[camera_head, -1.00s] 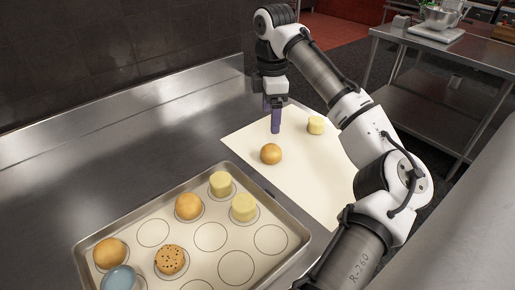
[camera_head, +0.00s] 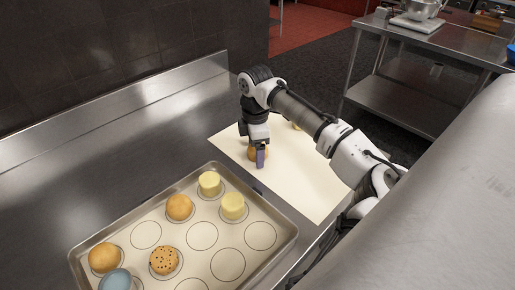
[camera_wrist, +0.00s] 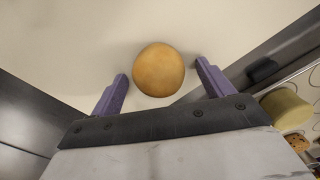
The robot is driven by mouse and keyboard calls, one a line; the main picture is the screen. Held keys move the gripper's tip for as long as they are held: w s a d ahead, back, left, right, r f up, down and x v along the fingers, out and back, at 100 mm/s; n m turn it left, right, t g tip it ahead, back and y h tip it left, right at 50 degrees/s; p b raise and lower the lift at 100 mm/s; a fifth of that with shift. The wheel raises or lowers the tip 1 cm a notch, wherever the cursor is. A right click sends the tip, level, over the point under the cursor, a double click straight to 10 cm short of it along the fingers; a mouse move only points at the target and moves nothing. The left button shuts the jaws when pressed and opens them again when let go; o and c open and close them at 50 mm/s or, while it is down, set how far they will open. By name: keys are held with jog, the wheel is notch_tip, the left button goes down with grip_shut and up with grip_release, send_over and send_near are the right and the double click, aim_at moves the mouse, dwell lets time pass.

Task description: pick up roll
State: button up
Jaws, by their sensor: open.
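A round golden-brown roll (camera_wrist: 158,70) lies on the cream mat (camera_head: 309,183). In the head view the roll (camera_head: 252,154) is partly hidden behind my gripper (camera_head: 260,158). In the wrist view my gripper (camera_wrist: 160,75) is open, with one purple finger on each side of the roll. There is a gap between the roll and each finger, wider on the right. The jaws hold nothing.
A metal tray (camera_head: 285,247) with printed circles stands in front of the mat. It holds more brown rolls (camera_head: 179,207), pale yellow cylinders (camera_head: 232,206), a speckled bun (camera_head: 164,260) and a blue-grey round item (camera_head: 115,281). A raised metal backsplash (camera_head: 110,108) runs behind the counter.

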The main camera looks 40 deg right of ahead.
jog(key=c, duration=1.1)
